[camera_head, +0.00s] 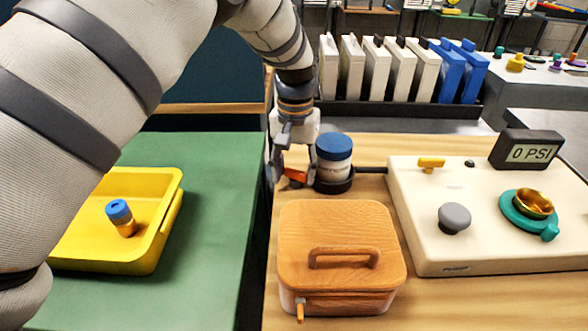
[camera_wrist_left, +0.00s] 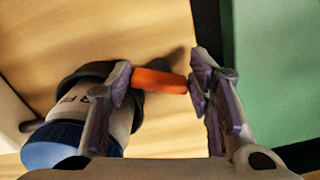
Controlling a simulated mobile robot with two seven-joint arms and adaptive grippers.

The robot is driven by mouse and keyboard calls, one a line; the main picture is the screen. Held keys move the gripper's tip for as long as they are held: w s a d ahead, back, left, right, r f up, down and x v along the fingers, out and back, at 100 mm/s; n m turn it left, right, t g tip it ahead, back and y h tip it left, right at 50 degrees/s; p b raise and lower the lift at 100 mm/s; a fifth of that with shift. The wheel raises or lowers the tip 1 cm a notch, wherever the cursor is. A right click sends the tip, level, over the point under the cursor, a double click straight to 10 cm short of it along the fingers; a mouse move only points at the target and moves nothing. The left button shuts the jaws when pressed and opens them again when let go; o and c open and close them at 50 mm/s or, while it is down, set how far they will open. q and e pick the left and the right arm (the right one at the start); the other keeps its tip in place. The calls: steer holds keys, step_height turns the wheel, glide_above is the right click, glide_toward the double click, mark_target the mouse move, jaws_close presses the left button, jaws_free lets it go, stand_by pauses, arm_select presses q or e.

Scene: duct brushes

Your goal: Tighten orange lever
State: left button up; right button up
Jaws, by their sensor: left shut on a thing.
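The orange lever (camera_head: 296,174) sticks out from the left side of a dark round holder (camera_head: 335,183) on the wooden table. A jar with a blue lid (camera_head: 334,146) stands upright in that holder. My left gripper (camera_head: 285,172) reaches down from above at the lever, left of the jar. In the left wrist view, the orange lever (camera_wrist_left: 160,81) spans the gap between the fingers of my left gripper (camera_wrist_left: 162,88), which is shut on it. The jar's blue lid (camera_wrist_left: 52,146) shows at lower left there. My right gripper is in neither view.
A wooden box with a handle (camera_head: 342,256) stands close in front of the jar. A cream panel (camera_head: 415,241) with a gauge reading 0 PSI (camera_head: 531,151) is to the right. A yellow tray (camera_head: 113,258) lies on the green table at left. White and blue containers (camera_head: 374,68) stand behind.

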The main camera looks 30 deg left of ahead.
mark_target(294, 172)
arm_select(q)
steer(key=shift+w+a+r, duration=0.1)
steer(key=shift+w+r, duration=0.2)
steer(key=shift+w, duration=0.25)
steer(key=o, duration=1.1)
steer(key=shift+a, duration=0.1)
steer(key=shift+o, duration=0.2)
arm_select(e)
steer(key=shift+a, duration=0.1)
arm_select(q)
steer(key=shift+s+f, duration=0.1)
steer(key=shift+s, duration=0.2)
step_height(294, 172, up, 2)
steer(key=shift+w+r, duration=0.1)
steer(key=shift+w, duration=0.05)
steer(key=shift+s+r+p, duration=0.2)
steer(key=shift+r+p, duration=0.3)
steer(key=shift+r, duration=5)
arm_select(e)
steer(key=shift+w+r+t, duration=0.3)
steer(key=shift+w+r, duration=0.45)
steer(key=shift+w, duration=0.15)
